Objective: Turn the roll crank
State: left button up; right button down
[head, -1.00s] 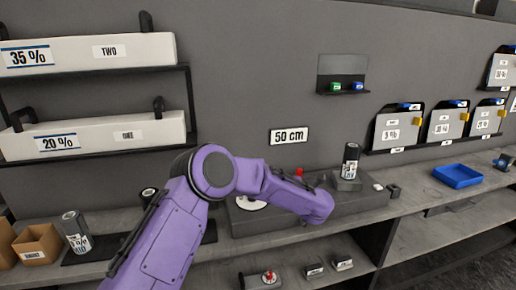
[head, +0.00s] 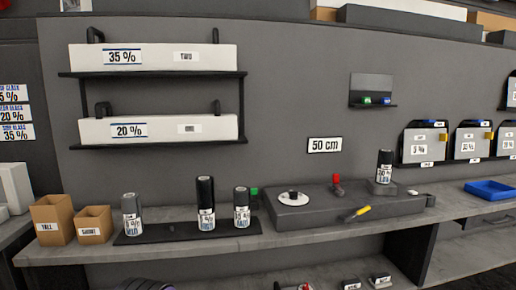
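No part in view is labelled as the roll crank, and I cannot tell for certain which one it is. A grey block (head: 330,212) on the bench carries a white disc (head: 294,198) with a dark knob and a red-topped upright part (head: 337,182). Two white boxes marked 35 % (head: 205,57) and 20 % (head: 210,128) sit on wall shelves, with black hook-shaped parts at their ends, such as the upper right one (head: 216,36). Neither gripper shows. Only a small purple piece of my arm shows at the bottom edge.
A dark cylinder (head: 384,166) stands at the block's right, and a yellow-handled tool (head: 357,213) lies at its front. Several cylinders stand on a dark mat (head: 160,236). Cardboard boxes (head: 52,219) stand at left and a blue tray (head: 490,191) at right. A 50 cm sign (head: 325,145) hangs behind.

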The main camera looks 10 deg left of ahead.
aim_at(340, 192)
jog(key=z, duration=0.85)
jog(key=i, duration=1)
jog(key=u, duration=0.4)
jog(key=i, duration=0.6)
jog(key=z, duration=0.15)
jog(key=k, duration=0.7)
jog(key=u, duration=0.25)
